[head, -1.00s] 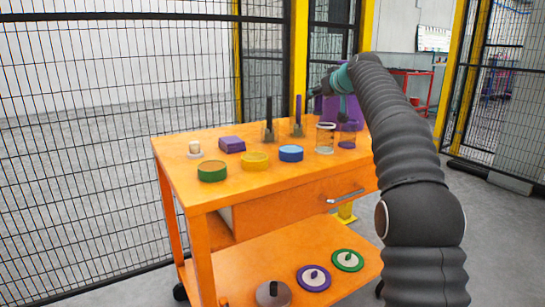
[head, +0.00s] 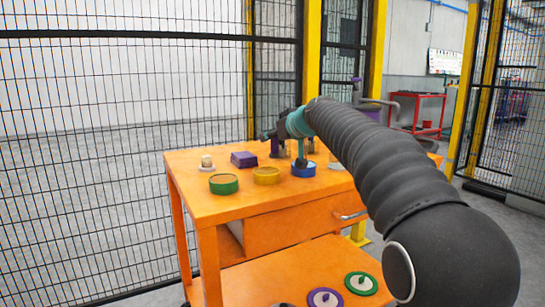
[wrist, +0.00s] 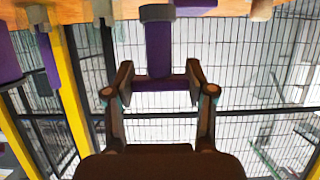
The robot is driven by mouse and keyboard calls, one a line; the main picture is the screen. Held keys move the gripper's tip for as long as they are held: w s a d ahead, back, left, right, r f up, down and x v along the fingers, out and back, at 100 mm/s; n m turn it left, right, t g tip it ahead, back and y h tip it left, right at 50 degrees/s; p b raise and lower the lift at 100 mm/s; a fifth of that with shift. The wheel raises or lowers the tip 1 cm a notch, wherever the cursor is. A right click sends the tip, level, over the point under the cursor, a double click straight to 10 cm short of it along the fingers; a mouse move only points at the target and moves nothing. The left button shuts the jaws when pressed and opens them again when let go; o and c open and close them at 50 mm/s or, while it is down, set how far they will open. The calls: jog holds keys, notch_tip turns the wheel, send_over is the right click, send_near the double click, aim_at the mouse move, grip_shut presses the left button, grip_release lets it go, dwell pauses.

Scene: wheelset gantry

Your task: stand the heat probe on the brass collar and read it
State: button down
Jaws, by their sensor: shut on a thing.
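My gripper (wrist: 159,82) is shut on the purple grip of the heat probe (wrist: 158,50). The probe's shaft runs from the grip toward the table and ends in a grey head at the top of the upside-down wrist view. In the head view my gripper (head: 272,135) is above the back of the table, and the arm hides part of it. A small tan cylinder on a white disc, seemingly the brass collar (head: 206,161), stands at the table's left. It also shows at the top right of the wrist view (wrist: 262,10), apart from the probe.
A purple block (head: 243,159) lies between the collar and my gripper. A mesh fence (head: 120,150) rises behind.

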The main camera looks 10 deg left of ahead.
aim_at(273, 151)
jog(key=shift+s+a+f, duration=0.3)
jog(key=shift+a+f, duration=0.1)
jog(key=shift+f+b, duration=0.5)
jog(key=shift+f, duration=1.35)
jog(key=shift+f, duration=0.2)
jog(key=shift+c, duration=1.9)
grip_release()
jog(key=shift+r, duration=0.1)
jog(key=shift+r, duration=0.1)
jog(key=b+v, duration=0.1)
jog(key=v, duration=1.1)
jog(key=shift+b, duration=0.3)
